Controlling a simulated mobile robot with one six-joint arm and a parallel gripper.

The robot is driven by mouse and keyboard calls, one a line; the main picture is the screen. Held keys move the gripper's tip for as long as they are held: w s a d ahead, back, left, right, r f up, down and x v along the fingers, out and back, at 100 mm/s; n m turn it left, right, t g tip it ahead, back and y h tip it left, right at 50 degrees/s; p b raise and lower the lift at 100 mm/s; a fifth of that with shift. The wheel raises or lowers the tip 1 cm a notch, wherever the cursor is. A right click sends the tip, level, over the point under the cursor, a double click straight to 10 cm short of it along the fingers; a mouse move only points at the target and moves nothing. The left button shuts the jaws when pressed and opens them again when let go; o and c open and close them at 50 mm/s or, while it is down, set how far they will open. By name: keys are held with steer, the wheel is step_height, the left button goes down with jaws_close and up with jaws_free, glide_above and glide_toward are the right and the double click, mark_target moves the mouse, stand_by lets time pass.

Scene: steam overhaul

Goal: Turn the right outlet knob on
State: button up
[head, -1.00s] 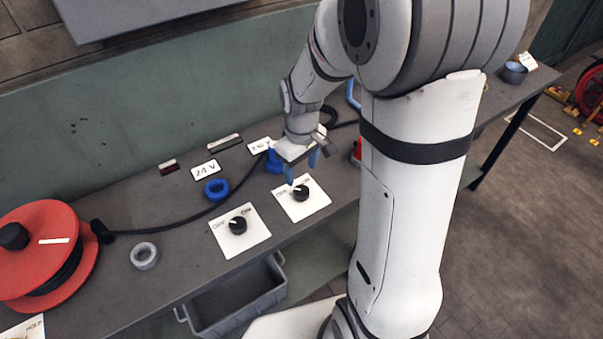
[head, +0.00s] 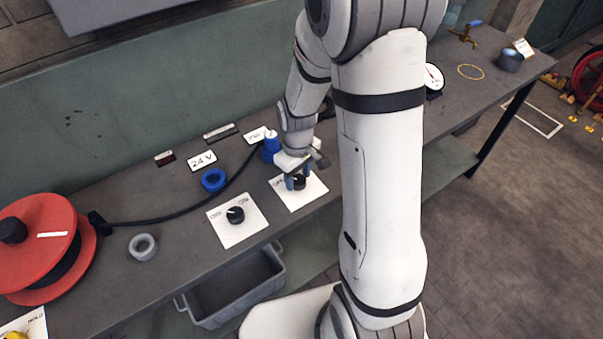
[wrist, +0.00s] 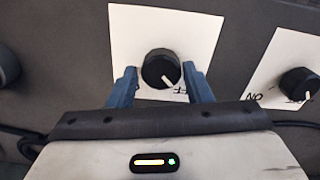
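The right outlet knob (head: 298,182) is a black round knob on a white plate (head: 310,193) on the bench. My gripper (head: 299,180) is down at this knob, which its fingers partly hide in the head view. In the wrist view, the knob (wrist: 160,69) is between the two blue fingertips of my gripper (wrist: 160,78), with a narrow gap on each side. The fingers are open around it. Its white pointer mark points to the lower right, towards the partly hidden "OFF" lettering.
A second knob (head: 235,215) on its own plate is to the left, and also shows in the wrist view (wrist: 299,83). A blue ring (head: 214,180), a grey ring (head: 143,247) and a red cable reel (head: 40,240) are farther left. A blue plug-like part (head: 270,147) stands just behind my gripper.

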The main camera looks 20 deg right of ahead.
steer(key=c, duration=0.6)
steer(key=shift+o, duration=0.6)
steer(key=shift+d, duration=0.25)
steer(key=shift+a, duration=0.25)
steer(key=shift+c, duration=0.8)
steer(key=shift+w+m+b, duration=0.1)
steer(key=shift+m+b, duration=0.65)
steer(key=shift+m, duration=0.75)
steer(key=m+b, duration=0.1)
steer(key=m, duration=0.3)
steer(key=m+b, duration=0.2)
steer(key=m, duration=0.3)
steer(key=shift+r+m, duration=0.1)
steer(key=shift+m, duration=0.3)
steer(key=shift+m+b, duration=0.5)
steer(key=shift+m, duration=2.1)
